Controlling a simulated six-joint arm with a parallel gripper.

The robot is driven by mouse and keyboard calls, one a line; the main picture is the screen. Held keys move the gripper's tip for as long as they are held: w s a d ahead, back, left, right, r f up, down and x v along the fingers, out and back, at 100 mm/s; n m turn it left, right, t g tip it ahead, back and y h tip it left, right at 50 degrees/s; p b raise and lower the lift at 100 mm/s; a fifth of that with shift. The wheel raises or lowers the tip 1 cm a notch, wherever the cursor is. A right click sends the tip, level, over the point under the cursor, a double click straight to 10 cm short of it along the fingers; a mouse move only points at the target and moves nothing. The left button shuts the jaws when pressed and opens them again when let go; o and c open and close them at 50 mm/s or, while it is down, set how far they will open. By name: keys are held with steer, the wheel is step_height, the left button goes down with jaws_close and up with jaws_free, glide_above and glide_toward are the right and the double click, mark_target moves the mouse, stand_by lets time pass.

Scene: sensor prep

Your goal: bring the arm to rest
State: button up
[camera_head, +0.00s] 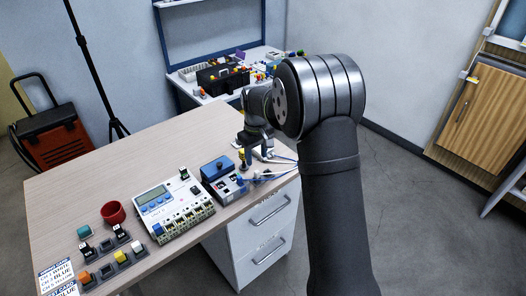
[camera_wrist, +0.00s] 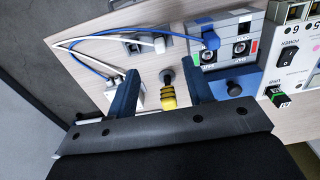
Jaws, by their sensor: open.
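My gripper (camera_head: 255,148) is over the right side of the wooden table (camera_head: 110,170), near its edge. In the wrist view my gripper (camera_wrist: 163,78) is open, with its two blue fingers apart. A small yellow-and-black piece (camera_wrist: 168,98) shows between the fingers, with gaps on both sides; whether it is level with the fingertips I cannot tell. A yellow piece (camera_head: 242,158) also shows just below the gripper in the head view. The dark arm bends over from the right.
A blue-topped box (camera_head: 218,168) with cables and a white device (camera_head: 170,208) with a screen stand close by. A red cup (camera_head: 113,212) and racks with coloured blocks are at the left front. Drawers (camera_head: 268,215) stand under the right edge. The table's back left is clear.

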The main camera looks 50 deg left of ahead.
mark_target(257, 171)
steer(key=shift+f, duration=3.5)
steer(key=shift+r, duration=0.1)
step_height(257, 171, up, 6)
steer(key=shift+r, duration=0.2)
steer(key=shift+f, duration=1.4)
